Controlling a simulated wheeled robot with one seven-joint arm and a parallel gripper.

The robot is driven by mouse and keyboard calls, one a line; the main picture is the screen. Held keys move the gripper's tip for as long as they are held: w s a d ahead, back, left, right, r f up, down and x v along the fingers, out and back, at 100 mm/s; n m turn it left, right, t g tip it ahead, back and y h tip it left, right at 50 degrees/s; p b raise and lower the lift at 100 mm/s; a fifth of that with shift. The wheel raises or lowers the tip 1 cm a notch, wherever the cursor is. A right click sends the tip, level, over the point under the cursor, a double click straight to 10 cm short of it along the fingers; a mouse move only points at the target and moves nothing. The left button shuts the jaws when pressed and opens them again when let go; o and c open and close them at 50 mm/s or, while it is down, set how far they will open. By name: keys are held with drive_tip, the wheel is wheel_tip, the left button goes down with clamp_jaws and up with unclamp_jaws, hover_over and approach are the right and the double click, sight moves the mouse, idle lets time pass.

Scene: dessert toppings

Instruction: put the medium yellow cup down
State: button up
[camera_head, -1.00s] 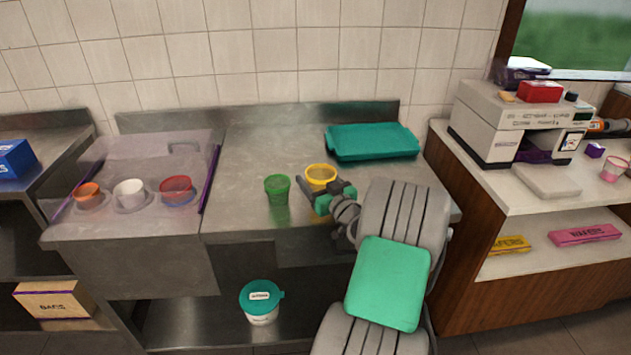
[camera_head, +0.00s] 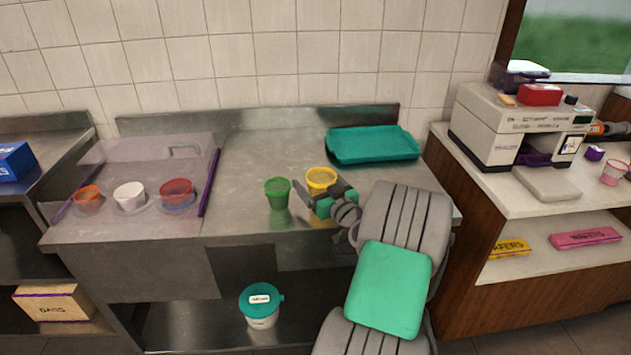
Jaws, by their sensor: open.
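The yellow cup (camera_head: 321,177) stands upright on the steel counter (camera_head: 262,145), to the right of a green cup (camera_head: 278,191). My gripper (camera_head: 312,197) is at the near side of the yellow cup, with its fingers apart. The gripper hides the lower part of the yellow cup, so I cannot tell whether they touch. One finger reaches between the two cups.
A teal tray (camera_head: 372,158) lies behind on the right of the counter. A clear cover (camera_head: 140,165) stands over an orange cup (camera_head: 88,196), a white cup (camera_head: 130,194) and a red cup (camera_head: 176,190) on the left. The counter's back middle is clear.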

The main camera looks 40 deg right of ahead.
drive_tip(key=s, duration=0.3)
drive_tip(key=s+a+b, duration=0.1)
drive_tip(key=s, duration=0.3)
drive_tip(key=s+a, duration=0.1)
drive_tip(key=s, duration=0.3)
drive_tip(key=shift+b, duration=0.35)
drive_tip(key=shift+s+a, duration=0.15)
drive_tip(key=shift+s, duration=0.05)
drive_tip(key=shift+c, duration=0.4)
